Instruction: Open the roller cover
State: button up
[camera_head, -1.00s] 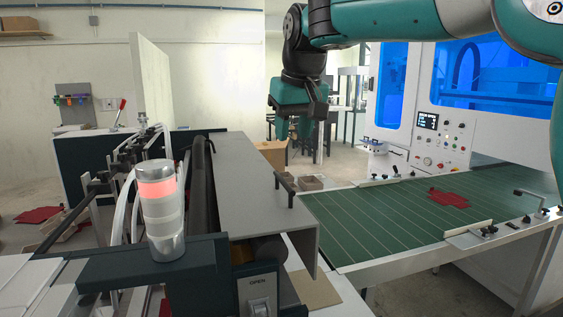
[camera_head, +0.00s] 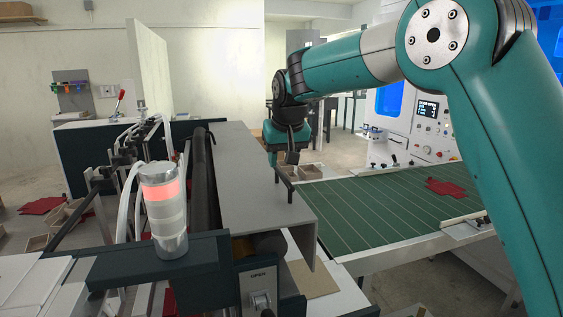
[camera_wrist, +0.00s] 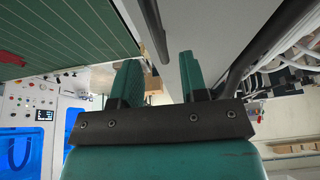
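The roller cover (camera_head: 245,180) is a long grey panel with a bent-down right side, lying beside the dark roller (camera_head: 201,180). A dark bar handle (camera_head: 285,184) stands out from its right edge. My gripper (camera_head: 284,160) hangs by the far end of this handle; contact cannot be told in the head view. In the wrist view my gripper (camera_wrist: 160,82) is open, its two green fingers apart with nothing between them. The handle (camera_wrist: 153,28) shows there just beyond the gap between the fingertips, with the grey cover (camera_wrist: 192,22) beside it.
A lit red signal lamp (camera_head: 163,205) stands at the near left, close to the cover. A panel marked OPEN (camera_head: 260,287) sits at the cover's near end. The green conveyor (camera_head: 375,215), with a red piece (camera_head: 446,187) on it, lies to the right.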

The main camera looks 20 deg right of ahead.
aim_at(280, 171)
jog(key=shift+p+x, duration=0.35)
jog(key=shift+x, duration=1.4)
grip_shut()
jog(key=shift+r, duration=0.15)
